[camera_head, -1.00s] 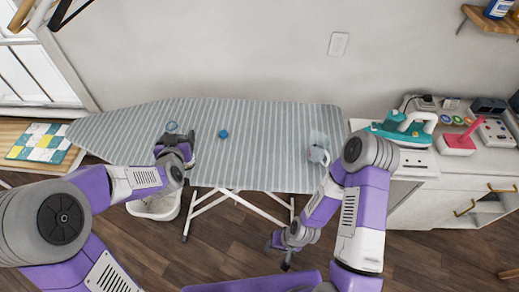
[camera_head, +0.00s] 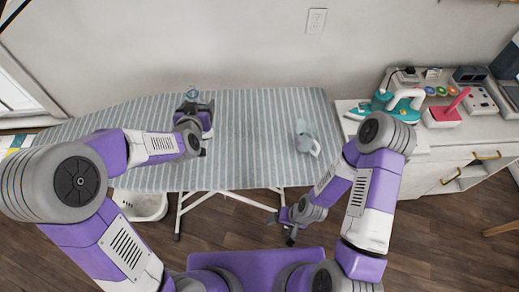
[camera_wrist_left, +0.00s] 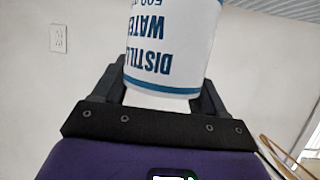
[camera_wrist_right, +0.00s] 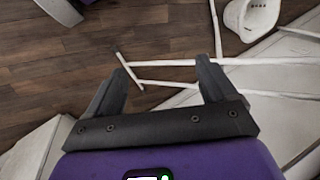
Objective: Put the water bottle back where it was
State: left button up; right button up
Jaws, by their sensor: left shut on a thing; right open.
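My left gripper (camera_head: 194,118) is shut on a white water bottle with blue lettering, "DISTILLED WATER", and a blue band (camera_wrist_left: 168,60). In the head view only a pale bluish part of the bottle (camera_head: 192,93) shows past the gripper, over the far left part of the ironing board. In the left wrist view the lettering is upside down, with the striped board at the top right. My right gripper (camera_head: 291,238) is open and empty, low in front of the board; its two fingers (camera_wrist_right: 165,78) show apart over the floor.
The striped ironing board (camera_head: 245,150) carries a translucent jug (camera_head: 306,142) on its right. A white cabinet (camera_head: 430,160) at the right holds a teal iron (camera_head: 395,105) and a pink-and-white item (camera_head: 445,112). A white basin (camera_head: 140,205) stands below the board.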

pick_arm(q)
jog(key=s+d+r+m+h+b, duration=0.1)
jog(key=s+d+r+m+h, duration=0.1)
jog(key=d, duration=0.6)
jog(key=s+d+r+m+h+b, duration=0.1)
jog(key=d+m+h+b, duration=0.1)
jog(key=d, duration=0.5)
pick_arm(e)
jog(key=shift+o, duration=1)
notch_tip(320, 180, down, 3)
jog(key=shift+r, duration=0.15)
pick_arm(q)
notch_tip(320, 180, down, 9)
jog(key=b, duration=0.3)
jog(key=shift+s+d+f+g+h, duration=0.2)
jog(key=shift+d+g+h, duration=0.1)
jog(key=shift+d+g, duration=0.1)
pick_arm(e)
notch_tip(320, 180, down, 4)
pick_arm(q)
jog(key=shift+b, duration=0.3)
jog(key=shift+a+f, duration=0.1)
jog(key=shift+f, duration=0.15)
jog(key=o, duration=1.3)
pick_arm(e)
jog(key=shift+f, duration=0.2)
